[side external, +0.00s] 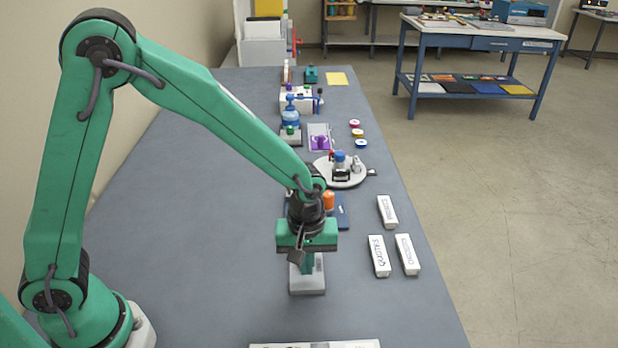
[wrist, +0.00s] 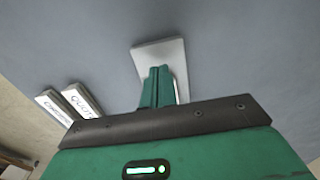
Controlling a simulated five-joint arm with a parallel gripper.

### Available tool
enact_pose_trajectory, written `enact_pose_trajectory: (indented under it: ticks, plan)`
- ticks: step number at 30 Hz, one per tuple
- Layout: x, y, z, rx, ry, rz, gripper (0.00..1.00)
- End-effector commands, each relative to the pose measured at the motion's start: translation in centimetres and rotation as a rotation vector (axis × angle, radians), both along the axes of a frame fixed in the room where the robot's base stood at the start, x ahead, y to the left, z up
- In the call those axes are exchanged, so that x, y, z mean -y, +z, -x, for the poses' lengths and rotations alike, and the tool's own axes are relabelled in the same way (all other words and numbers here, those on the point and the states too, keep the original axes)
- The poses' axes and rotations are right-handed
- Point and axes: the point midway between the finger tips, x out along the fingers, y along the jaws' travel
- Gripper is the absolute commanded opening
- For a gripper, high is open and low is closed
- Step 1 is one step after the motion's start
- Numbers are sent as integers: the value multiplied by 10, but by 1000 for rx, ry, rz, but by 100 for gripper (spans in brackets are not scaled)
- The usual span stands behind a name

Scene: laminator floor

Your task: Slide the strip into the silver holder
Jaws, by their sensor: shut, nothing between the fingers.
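A pale grey-silver block (side external: 307,282), which looks like the holder, lies on the blue-grey bench under my gripper (side external: 307,266). In the wrist view the block (wrist: 150,50) shows behind the fingers (wrist: 157,88), which are together with nothing between them. The fingertips overlap the block in both views; I cannot tell whether they touch it. I cannot make out a loose strip; part of the block is hidden by the fingers. White labelled bars lie to the right, one reading QUOTES (side external: 379,256).
Two more white bars (side external: 407,254) (side external: 387,211) lie near the bench's right edge. A pale item (side external: 315,345) is cut off at the bottom edge. Behind my gripper stand an orange piece (side external: 328,200) and a round white stand (side external: 350,178). The bench left of my gripper is clear.

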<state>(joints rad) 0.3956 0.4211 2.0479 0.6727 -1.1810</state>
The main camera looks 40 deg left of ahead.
Motion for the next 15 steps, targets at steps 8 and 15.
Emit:
enact_pose_trajectory:
  ticks: [8, 15]
  plan:
    - [0, -5, 0, -1, 0, -1, 0]
    - [0, -10, 0, -1, 0, -1, 0]
